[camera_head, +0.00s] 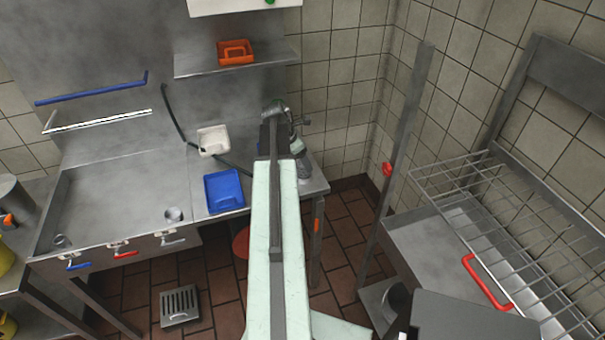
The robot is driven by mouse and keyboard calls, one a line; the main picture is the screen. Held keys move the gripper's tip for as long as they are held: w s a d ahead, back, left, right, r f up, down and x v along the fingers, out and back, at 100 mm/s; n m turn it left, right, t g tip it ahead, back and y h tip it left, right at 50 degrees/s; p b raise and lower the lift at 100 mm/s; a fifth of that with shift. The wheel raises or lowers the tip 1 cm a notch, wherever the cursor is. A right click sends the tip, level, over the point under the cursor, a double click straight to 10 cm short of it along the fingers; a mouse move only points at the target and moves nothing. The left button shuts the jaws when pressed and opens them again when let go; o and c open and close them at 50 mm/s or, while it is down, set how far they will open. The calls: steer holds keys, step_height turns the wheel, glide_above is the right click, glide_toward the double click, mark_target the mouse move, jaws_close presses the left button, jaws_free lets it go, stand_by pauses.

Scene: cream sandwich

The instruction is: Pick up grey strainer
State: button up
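A grey slotted box-like piece (180,305) lies on the tiled floor below the counter at the lower left. It is the thing here that looks most like a grey strainer, but I cannot be sure that it is one. My arm stretches away from the camera through the middle of the view. My gripper (276,112) is at its far end, above the right part of the counter and well apart from the slotted piece. The fingers are small and partly hidden by the arm, so I cannot tell whether they are open or hold anything.
A steel counter (120,195) with a sunken basin runs along the back left. An orange container (235,52) is on the shelf. A wire rack (500,200) is at right. Open floor shows below.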

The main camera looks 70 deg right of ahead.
steer(key=b+x, duration=0.2)
steer(key=x, duration=0.1)
steer(key=b+x, duration=0.1)
steer(key=shift+w+d+f, duration=0.15)
steer(key=shift+w+f, duration=0.05)
steer(key=shift+r, duration=0.2)
steer(key=c, duration=1.5)
steer(key=shift+o, duration=0.2)
